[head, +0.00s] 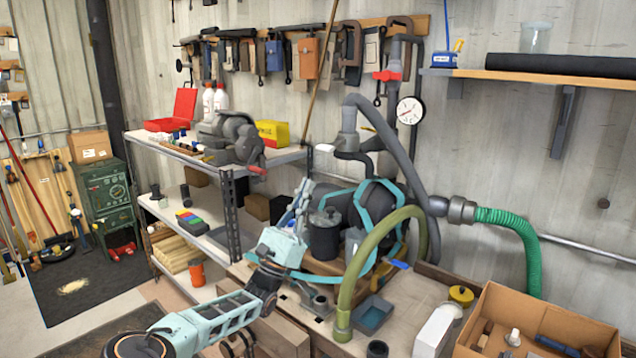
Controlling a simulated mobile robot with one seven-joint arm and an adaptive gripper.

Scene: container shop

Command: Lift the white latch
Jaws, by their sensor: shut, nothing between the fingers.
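A small white piece (324,148) sits at the left end of a dark bent pipe, below the grey hose. It may be the white latch, but it is too small for me to be sure. My gripper (304,188) points upward in front of the black and teal machine (375,205). Its fingers look close together and hold nothing that I can see. The gripper is below and a little left of the white piece, with a visible gap between them in the picture. My wrist and forearm hide part of the bench and the machine's lower left side.
A dark canister (324,238) stands close beside my gripper. A green hose (370,255) arches up from the bench on the right. A grey metal shelf (285,158) with a grinder is behind left. An open cardboard box (490,308) and a white block (436,332) are at lower right.

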